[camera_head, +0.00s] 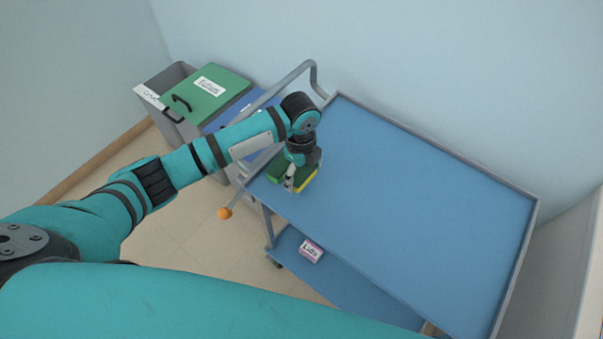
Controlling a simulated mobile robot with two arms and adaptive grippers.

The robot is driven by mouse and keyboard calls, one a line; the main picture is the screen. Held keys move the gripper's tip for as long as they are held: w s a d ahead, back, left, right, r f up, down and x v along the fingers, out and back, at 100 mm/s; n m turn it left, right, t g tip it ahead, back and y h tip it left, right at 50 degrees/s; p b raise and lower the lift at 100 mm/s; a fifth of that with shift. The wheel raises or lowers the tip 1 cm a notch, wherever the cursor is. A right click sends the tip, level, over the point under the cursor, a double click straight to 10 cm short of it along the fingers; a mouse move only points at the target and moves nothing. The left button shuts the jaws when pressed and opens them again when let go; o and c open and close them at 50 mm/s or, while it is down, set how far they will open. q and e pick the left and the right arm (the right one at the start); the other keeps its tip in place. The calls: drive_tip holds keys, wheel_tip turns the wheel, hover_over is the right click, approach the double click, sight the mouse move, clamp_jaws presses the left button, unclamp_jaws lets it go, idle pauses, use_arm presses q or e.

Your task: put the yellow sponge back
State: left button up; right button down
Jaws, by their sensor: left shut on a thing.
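The yellow sponge (307,183) has a green top side and is at the left end of the blue cart top (400,200). My left gripper (290,182) points down over it and is shut on it. The gripper hides the middle of the sponge. I cannot tell whether the sponge touches the cart top or is held just above it. My right gripper is not in view.
The cart top is otherwise bare, with a raised grey rim. A bin with a green lid (228,85) stands behind my left arm. A small labelled box (311,250) lies on the lower shelf (345,285). An orange ball (224,213) is left of the cart.

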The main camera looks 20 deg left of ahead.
sight(301, 177)
use_arm(q)
drive_tip(key=shift+w+a, duration=0.15)
drive_tip(key=shift+w, duration=0.25)
drive_tip(key=shift+w+f, duration=0.1)
drive_tip(key=shift+f, duration=0.25)
wheel_tip(301, 177, down, 2)
drive_tip(key=shift+f+p, duration=0.2)
drive_tip(key=shift+p, duration=0.35)
drive_tip(key=shift+f, duration=0.25)
drive_tip(key=shift+f, duration=0.2)
drive_tip(key=o, duration=1)
drive_tip(key=shift+o, duration=0.2)
